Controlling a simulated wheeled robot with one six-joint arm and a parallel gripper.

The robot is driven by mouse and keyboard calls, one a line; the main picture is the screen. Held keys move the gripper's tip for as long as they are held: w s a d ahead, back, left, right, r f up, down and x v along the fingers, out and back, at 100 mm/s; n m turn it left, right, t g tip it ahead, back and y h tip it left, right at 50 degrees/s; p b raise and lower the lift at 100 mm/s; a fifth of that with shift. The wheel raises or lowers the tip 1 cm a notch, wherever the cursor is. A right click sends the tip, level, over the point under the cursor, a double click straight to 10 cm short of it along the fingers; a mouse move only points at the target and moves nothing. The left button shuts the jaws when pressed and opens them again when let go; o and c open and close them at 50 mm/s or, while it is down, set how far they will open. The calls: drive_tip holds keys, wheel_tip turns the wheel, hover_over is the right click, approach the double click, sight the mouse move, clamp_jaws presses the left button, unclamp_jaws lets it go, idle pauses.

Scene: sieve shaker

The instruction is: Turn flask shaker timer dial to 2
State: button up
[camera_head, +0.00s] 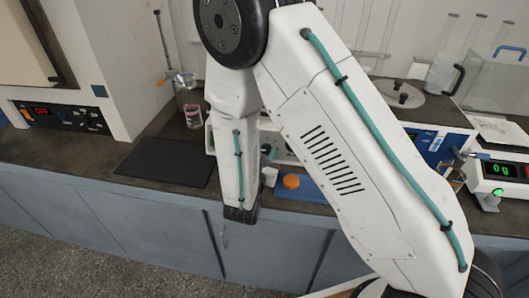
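A low unit with a pale front panel (283,147) stands on the bench behind my arm. It may be the flask shaker, but I cannot tell for sure. My arm covers much of its front, and I cannot make out a timer dial or its numbers. My forearm hangs down in front of the bench, left of the picture's middle. My gripper's fingers do not show; they seem hidden behind my arm. I cannot see whether they touch anything.
A blue panel with a small display (440,146) stands right of my arm. A balance (505,172) reads 0 g at far right. An orange round piece (291,181) lies by the bench front. Left are a dark mat (165,160), a glass vessel (193,116) and an oven-like unit (62,117).

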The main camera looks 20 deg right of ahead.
drive_tip(key=shift+c, duration=0.9)
drive_tip(key=shift+m, duration=0.3)
drive_tip(key=m, duration=0.2)
drive_tip(key=m+g+h, duration=0.1)
drive_tip(key=m, duration=0.1)
drive_tip(key=shift+a+g, duration=0.1)
drive_tip(key=shift+g, duration=0.2)
drive_tip(key=m+g, duration=0.1)
drive_tip(key=m, duration=0.1)
drive_tip(key=m+h, duration=0.1)
drive_tip(key=m, duration=0.2)
drive_tip(key=shift+m+g, duration=0.3)
drive_tip(key=shift+g, duration=0.1)
drive_tip(key=m+g, duration=0.1)
drive_tip(key=m, duration=0.3)
drive_tip(key=shift+r+m+g, duration=0.1)
drive_tip(key=shift+m+g, duration=0.3)
drive_tip(key=m+g+y, duration=0.1)
drive_tip(key=m, duration=0.3)
drive_tip(key=shift+m, duration=0.3)
